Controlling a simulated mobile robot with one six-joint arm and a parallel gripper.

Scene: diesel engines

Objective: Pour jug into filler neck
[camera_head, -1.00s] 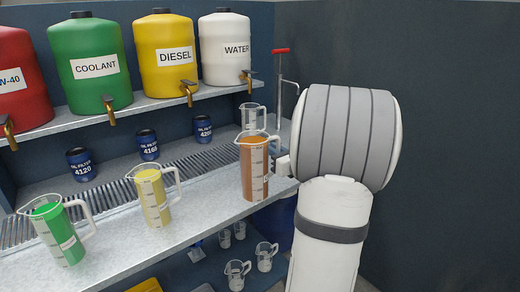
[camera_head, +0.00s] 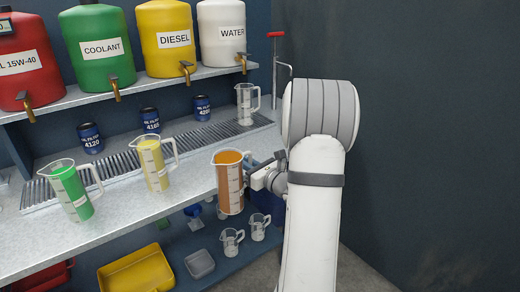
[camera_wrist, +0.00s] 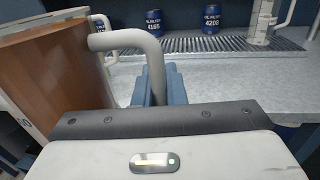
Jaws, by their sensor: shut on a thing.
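A clear jug (camera_head: 229,184) filled with orange-brown liquid is upright, held off the front edge of the counter. My gripper (camera_head: 257,177) is shut on its handle from the right. In the wrist view the jug (camera_wrist: 62,75) fills the left side, and its handle (camera_wrist: 152,58) runs down between my gripper's blue fingers (camera_wrist: 158,86). The filler neck is not in view.
On the counter (camera_head: 130,205) stand a jug of green liquid (camera_head: 71,190), a jug of yellow liquid (camera_head: 154,165), an empty jug (camera_head: 245,104) and blue oil filters (camera_head: 150,120). Large dispensers (camera_head: 166,38) line the shelf above. Small jugs (camera_head: 231,243) and a yellow tray (camera_head: 136,272) lie below.

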